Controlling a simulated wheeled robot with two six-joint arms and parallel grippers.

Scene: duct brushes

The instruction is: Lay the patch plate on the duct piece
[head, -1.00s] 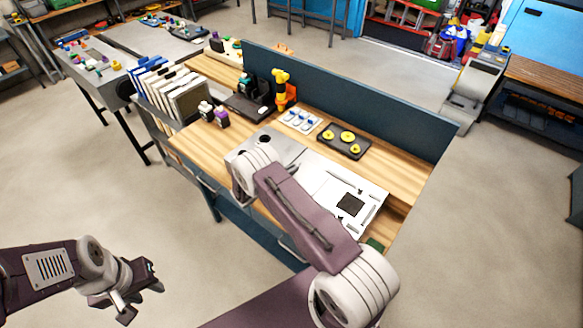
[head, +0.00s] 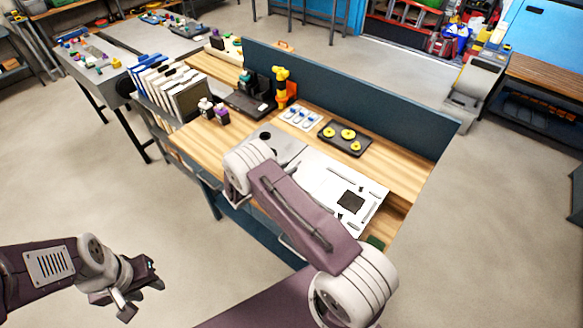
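A grey metal piece (head: 288,145) with a dark round spot lies on the wooden bench, partly behind my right arm. It may be the duct piece. A white panel (head: 325,182) with a black square (head: 351,201) and slots lies to its right, partly covered by the same arm. I cannot tell which thing is the patch plate. My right arm reaches over the front of the bench, and its gripper is hidden behind its own links. My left gripper (head: 143,283) is low at the left, over bare floor and away from the bench; its finger opening is unclear.
On the bench (head: 402,170) stand a black tray with yellow discs (head: 345,138), a white tray with blue-topped pieces (head: 300,117), a yellow-and-orange tool (head: 281,88) and small bottles (head: 221,115). A dark blue partition (head: 350,98) closes the back. A rack of panels (head: 175,92) stands left.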

